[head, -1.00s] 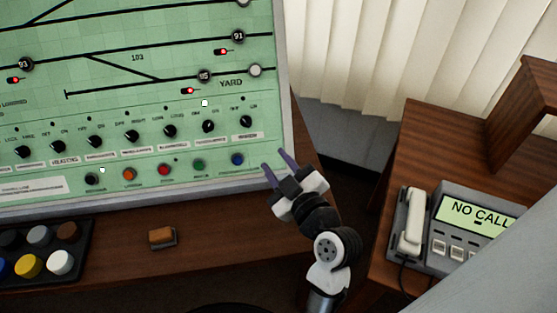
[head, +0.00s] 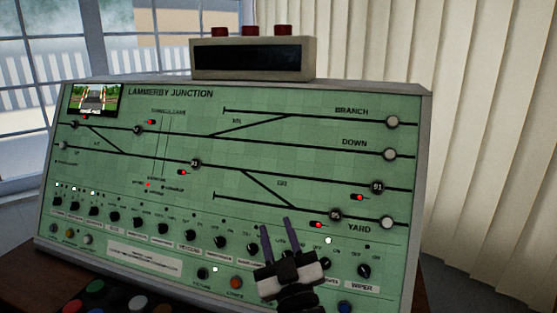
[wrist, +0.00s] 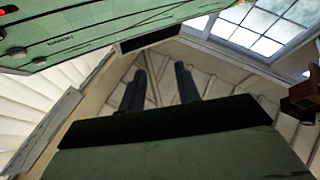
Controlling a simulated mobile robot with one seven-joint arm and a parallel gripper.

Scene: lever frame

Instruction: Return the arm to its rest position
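My gripper (head: 276,240) shows at the bottom of the head view, in front of the lower right part of the green signal panel (head: 120,150). Its two purple-grey fingers point up and stand apart, with nothing between them. In the wrist view, the fingers (wrist: 160,90) are also apart and empty, with the pale ceiling or wall behind them. The gripper hides some knobs and buttons on the panel's lower right. I cannot tell how far the fingers are from the panel face. The rest of my arm is mostly below the head view.
A grey box with red tops (head: 252,58) stands on the panel. Several coloured buttons (head: 95,287) sit at the bottom left. A window (head: 40,60) is behind at left, and pale vertical blinds (head: 490,120) hang at right.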

